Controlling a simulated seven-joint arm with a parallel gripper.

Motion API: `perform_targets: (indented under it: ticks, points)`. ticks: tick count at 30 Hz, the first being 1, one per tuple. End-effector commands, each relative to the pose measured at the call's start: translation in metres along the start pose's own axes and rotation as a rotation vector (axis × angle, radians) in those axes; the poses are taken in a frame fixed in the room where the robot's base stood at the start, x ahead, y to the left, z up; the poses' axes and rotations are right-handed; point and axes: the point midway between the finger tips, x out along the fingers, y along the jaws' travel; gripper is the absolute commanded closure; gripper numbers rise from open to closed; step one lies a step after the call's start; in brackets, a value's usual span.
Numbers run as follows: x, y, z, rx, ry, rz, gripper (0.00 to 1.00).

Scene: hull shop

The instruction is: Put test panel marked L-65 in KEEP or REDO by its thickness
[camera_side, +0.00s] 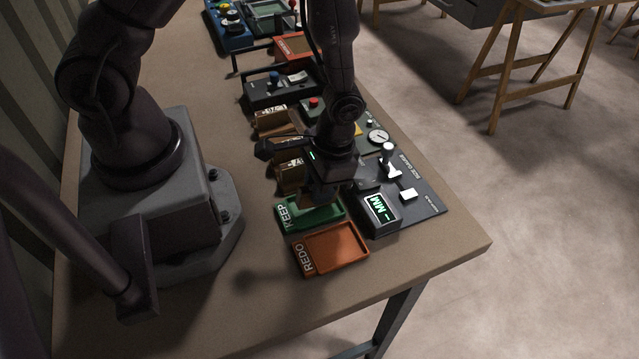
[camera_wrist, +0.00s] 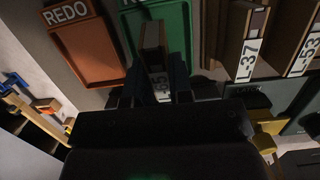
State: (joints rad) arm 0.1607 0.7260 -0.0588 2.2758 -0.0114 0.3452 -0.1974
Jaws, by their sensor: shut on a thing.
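My gripper (camera_wrist: 156,88) is shut on a brown panel (camera_wrist: 152,38) whose white label, partly hidden by the fingers, shows 65. In the side view my gripper (camera_side: 325,192) is just above and behind the green KEEP tray (camera_side: 334,212); the panel is hard to make out there. The KEEP tray (camera_wrist: 176,25) shows behind the panel in the wrist view. The orange REDO tray (camera_side: 332,250) is in front of KEEP, and it also shows in the wrist view (camera_wrist: 88,50). Both trays look empty where visible. The gauge display (camera_side: 380,210) shows a dash and MM, no number.
Panels marked L-37 (camera_wrist: 247,58) and L-53 (camera_wrist: 304,52) stand beside the KEEP tray in the wrist view. The bench front (camera_side: 290,310) is clear.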

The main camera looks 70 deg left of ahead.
Motion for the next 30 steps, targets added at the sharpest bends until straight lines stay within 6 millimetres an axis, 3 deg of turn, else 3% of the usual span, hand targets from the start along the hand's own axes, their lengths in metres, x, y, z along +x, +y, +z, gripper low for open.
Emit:
perform_targets:
  ticks: [30]
  points:
    - [0.0091,0.0,-0.002,0.0,-0.001,0.0,1.0]
